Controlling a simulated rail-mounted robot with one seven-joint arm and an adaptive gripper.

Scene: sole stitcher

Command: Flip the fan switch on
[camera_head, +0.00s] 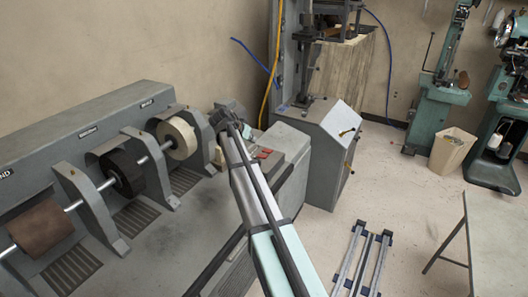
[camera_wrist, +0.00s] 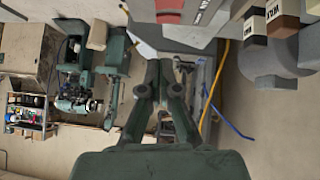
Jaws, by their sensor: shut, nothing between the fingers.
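A grey control box (camera_head: 290,138) stands at the right end of the long grey machine, with small red parts (camera_head: 264,153) on its top, beside my arm. I cannot tell which of these is the fan switch, nor its position.
The long grey machine (camera_head: 90,122) carries brown, black and cream rollers on a shaft at left. A grey cabinet (camera_head: 318,150) stands behind the control box. Green machines (camera_head: 436,110), a bin (camera_head: 452,150) and a table (camera_head: 497,235) are at right.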

